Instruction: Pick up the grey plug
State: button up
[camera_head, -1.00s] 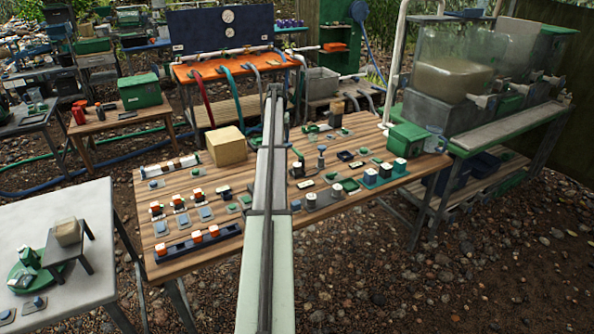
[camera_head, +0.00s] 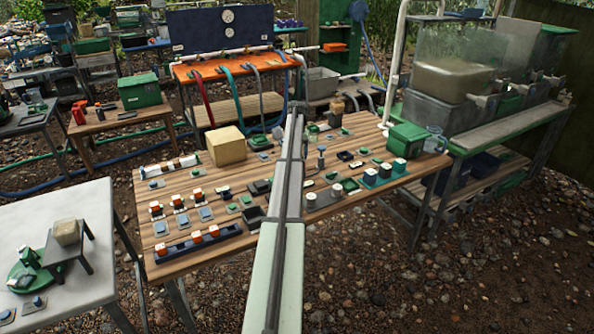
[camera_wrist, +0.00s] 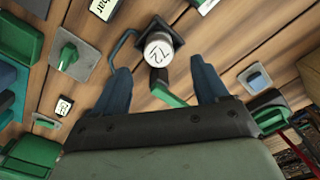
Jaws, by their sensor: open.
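In the wrist view, an upright round piece with a white, marked top (camera_wrist: 158,50) and a greyish side stands in a dark square base. It may be the grey plug, but I cannot tell for sure. My gripper (camera_wrist: 160,68) is open over the table, its two blue-grey fingers spread to the left and right of the lower part of this piece. Nothing is held. In the head view my own arm hides the gripper.
The wooden table (camera_head: 170,228) is crowded with small fittings. A green knob on a grey plate (camera_wrist: 68,58) lies left of the fingers, and a blue button plate (camera_wrist: 255,79) lies right. A tan block (camera_head: 227,146) and a green box (camera_head: 407,138) stand on the table.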

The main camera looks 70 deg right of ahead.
jog(key=shift+s+a+f, duration=0.1)
jog(key=shift+f, duration=1.3)
jog(key=shift+a+f, duration=0.1)
jog(key=shift+f, duration=1.25)
jog(key=shift+c, duration=0.2)
jog(key=c, duration=1.1)
jog(key=shift+c, duration=0.2)
